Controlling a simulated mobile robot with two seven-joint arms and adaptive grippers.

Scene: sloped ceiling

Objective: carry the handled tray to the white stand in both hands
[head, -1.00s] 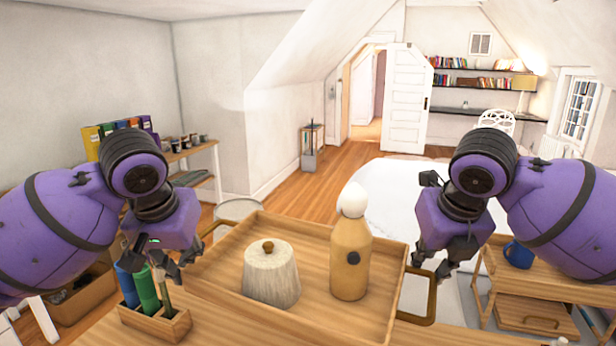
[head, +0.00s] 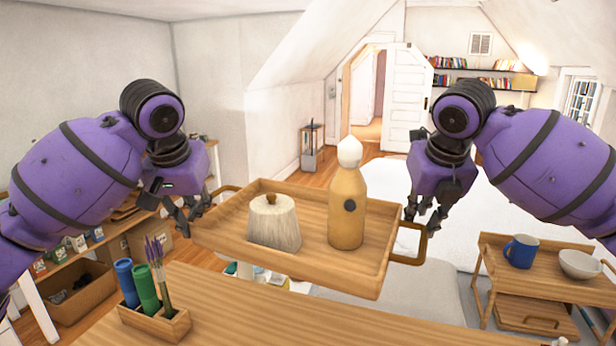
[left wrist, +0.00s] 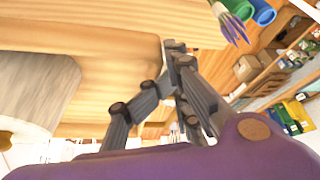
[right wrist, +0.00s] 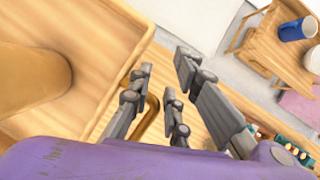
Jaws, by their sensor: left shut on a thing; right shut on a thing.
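The wooden handled tray (head: 315,276) is held up in the air in the head view, just past the far edge of the wooden worktop. A pale ribbed pot with a knobbed lid (head: 273,224) and a tan bottle with a white top (head: 347,212) stand upright on it. My left gripper (head: 190,220) is shut on the tray's left handle (head: 226,188). My right gripper (head: 428,222) is shut on the right handle (head: 407,260). The tray also shows in the left wrist view (left wrist: 120,60) and right wrist view (right wrist: 85,25). I cannot clearly make out the white stand.
A low wooden table (head: 535,268) at right carries a blue mug (head: 521,251) and white bowl (head: 580,264). Shelving with boxes (head: 80,285) stands left.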

